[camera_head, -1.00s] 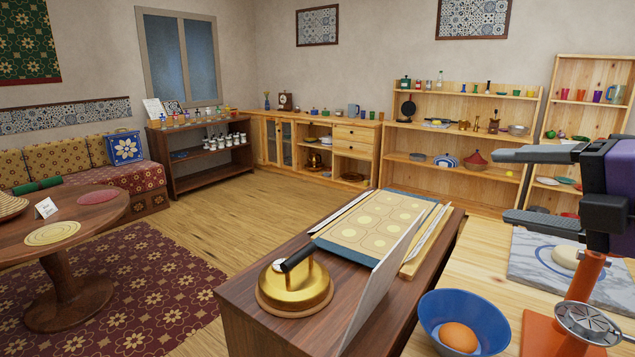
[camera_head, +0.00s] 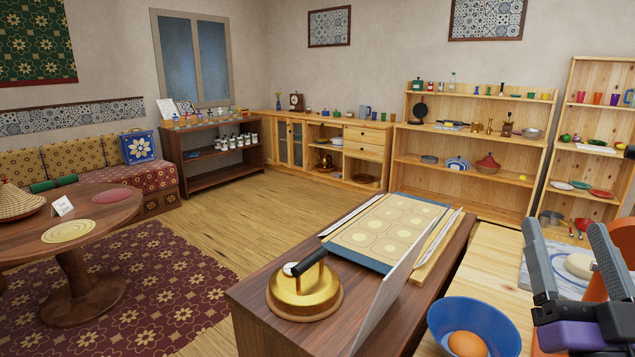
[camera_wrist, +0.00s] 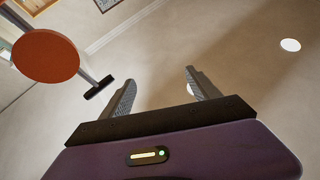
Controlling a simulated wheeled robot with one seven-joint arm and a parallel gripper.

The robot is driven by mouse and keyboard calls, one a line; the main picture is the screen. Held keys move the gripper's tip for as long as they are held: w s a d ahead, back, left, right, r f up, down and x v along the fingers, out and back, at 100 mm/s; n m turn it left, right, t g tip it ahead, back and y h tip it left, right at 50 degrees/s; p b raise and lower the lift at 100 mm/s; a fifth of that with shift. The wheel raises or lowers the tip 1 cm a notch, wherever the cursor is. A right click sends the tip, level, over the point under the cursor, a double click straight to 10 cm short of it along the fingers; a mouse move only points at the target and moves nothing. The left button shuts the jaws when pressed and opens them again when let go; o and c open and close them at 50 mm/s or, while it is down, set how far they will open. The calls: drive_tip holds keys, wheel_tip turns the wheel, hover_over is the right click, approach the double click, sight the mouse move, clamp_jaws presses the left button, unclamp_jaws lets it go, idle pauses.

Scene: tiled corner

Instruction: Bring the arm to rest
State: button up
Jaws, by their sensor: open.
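My gripper (camera_head: 566,262) is at the lower right of the head view, with its two grey fingers apart and pointing up. Nothing is between the fingers. In the wrist view my gripper (camera_wrist: 160,90) shows both fingers spread against bare wall and ceiling, touching nothing.
An orange round-headed object (camera_wrist: 46,58) shows near the fingers in the wrist view. A brass press (camera_head: 304,291) sits on the dark counter, beside an upright pale panel (camera_head: 397,285).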

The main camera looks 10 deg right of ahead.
drive_tip(key=s+a+f+m+g+y, duration=0.1)
drive_tip(key=s+a+f+g, duration=0.1)
drive_tip(key=s+a+f, duration=0.45)
drive_tip(key=s+a+f+m+g+y, duration=0.1)
drive_tip(key=s+a+f, duration=0.15)
drive_tip(key=f, duration=0.75)
drive_tip(key=s+a+f+n+g+y+p, duration=0.1)
drive_tip(key=s+a+f+n+g+y, duration=0.1)
drive_tip(key=s, duration=0.6)
drive_tip(key=s+a+f+n+g+y, duration=0.2)
drive_tip(key=s+a+f+n+y, duration=0.3)
drive_tip(key=s+a+f, duration=0.3)
wheel_tip(320, 180, down, 3)
drive_tip(key=shift+a+f+g+y+p, duration=0.1)
drive_tip(key=shift+a+g+y+p, duration=0.05)
drive_tip(key=shift+g+y+p, duration=0.3)
